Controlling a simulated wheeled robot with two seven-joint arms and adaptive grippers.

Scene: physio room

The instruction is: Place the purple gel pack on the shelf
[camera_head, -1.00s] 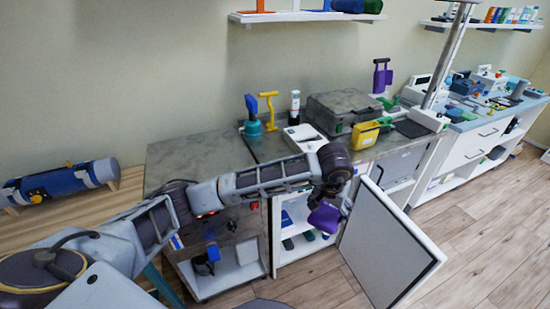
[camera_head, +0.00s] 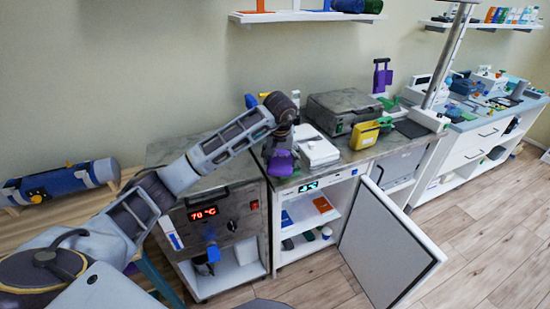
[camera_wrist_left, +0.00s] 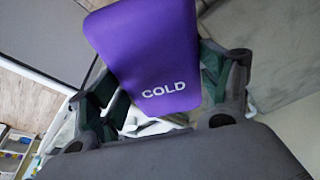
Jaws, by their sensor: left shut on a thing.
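The purple gel pack (camera_head: 281,163), marked COLD, is in my left gripper (camera_head: 281,143), at the front edge of the counter above the open cabinet. In the left wrist view the pack (camera_wrist_left: 145,50) sits between the two fingers, which are shut on it. The white inner shelf (camera_head: 308,222) of the open cabinet holds a blue pack (camera_head: 286,219) and an orange pack (camera_head: 322,205). A white wall shelf (camera_head: 305,17) hangs higher up. My right gripper is not in view.
The cabinet door (camera_head: 388,247) stands wide open to the right. A white box (camera_head: 316,150), a dark case (camera_head: 342,109) and a yellow bin (camera_head: 365,135) stand on the counter. A heater unit (camera_head: 215,218) reading 70 °C is left of the cabinet.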

